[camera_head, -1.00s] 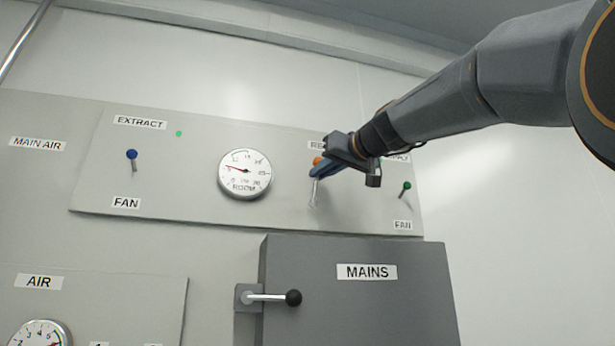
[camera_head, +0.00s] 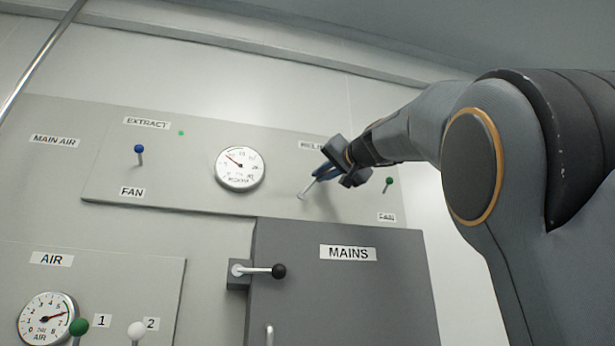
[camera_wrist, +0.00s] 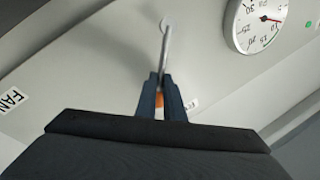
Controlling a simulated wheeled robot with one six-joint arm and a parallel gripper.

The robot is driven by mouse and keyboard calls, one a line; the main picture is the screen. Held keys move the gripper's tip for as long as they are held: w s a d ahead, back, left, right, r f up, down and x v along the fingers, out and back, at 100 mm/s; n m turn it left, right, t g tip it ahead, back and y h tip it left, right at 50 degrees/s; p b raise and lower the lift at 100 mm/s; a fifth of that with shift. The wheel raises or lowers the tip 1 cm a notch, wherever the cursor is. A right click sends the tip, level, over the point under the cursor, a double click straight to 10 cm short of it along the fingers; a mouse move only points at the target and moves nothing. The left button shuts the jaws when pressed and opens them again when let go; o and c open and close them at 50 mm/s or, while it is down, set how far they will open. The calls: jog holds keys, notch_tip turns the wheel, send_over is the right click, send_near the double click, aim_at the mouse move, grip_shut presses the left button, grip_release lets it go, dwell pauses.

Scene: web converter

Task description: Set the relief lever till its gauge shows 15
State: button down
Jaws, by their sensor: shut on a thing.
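The relief lever (camera_head: 305,189) is a pale thin rod on the panel below the partly covered RELIEF label; it tilts up and right. My gripper (camera_head: 320,174) has its blue fingers shut around the lever's knob end. The wrist view shows the lever shaft (camera_wrist: 165,45) running from the fingers (camera_wrist: 162,80) to the panel, with its orange knob (camera_wrist: 159,102) between them. The round white ROOM gauge (camera_head: 240,169) is left of the lever; its needle points to the upper left, around 10. It is upside down in the wrist view (camera_wrist: 262,22).
A blue-knobbed EXTRACT FAN lever (camera_head: 139,150) is to the left. A green-knobbed FAN lever (camera_head: 389,181) stands close right of my gripper. Below is the grey MAINS box (camera_head: 345,300) with a black-knobbed handle (camera_head: 278,271). An AIR gauge (camera_head: 46,318) is lower left.

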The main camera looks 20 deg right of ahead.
dwell(0.3)
jog(key=c, duration=1.9)
grip_release()
jog(key=shift+o, duration=0.2)
jog(key=shift+s+d, duration=0.1)
jog(key=s+f+b, duration=0.1)
jog(key=s+b, duration=0.3)
jog(key=s, duration=0.3)
jog(key=shift+s+d+f, duration=0.2)
jog(key=shift+s+d, duration=0.05)
jog(key=shift+d, duration=0.15)
